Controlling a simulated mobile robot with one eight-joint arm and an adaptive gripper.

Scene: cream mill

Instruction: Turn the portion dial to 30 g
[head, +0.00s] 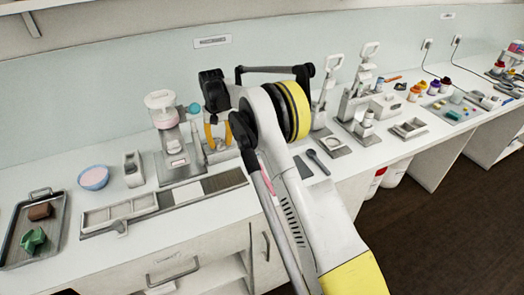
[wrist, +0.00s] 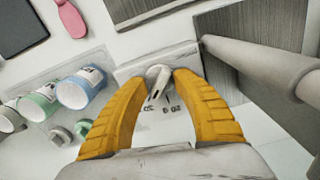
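The portion dial (wrist: 157,75) is a small pale knob with a pointer on a white unit (wrist: 135,68) in the wrist view. The pointer slants down and to the left. Small dark markings lie below the knob, too blurred to read. My gripper (wrist: 160,77) has its two yellow fingertips on either side of the knob, very close to it. I cannot tell whether they touch it. In the head view my gripper (head: 216,134) points down beside the white dispensing stand (head: 178,158), and the dial cannot be made out there.
In the wrist view a white cylinder (wrist: 255,62) crosses close on the right. In the head view a blue bowl (head: 93,177) and a tray (head: 14,252) are at left.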

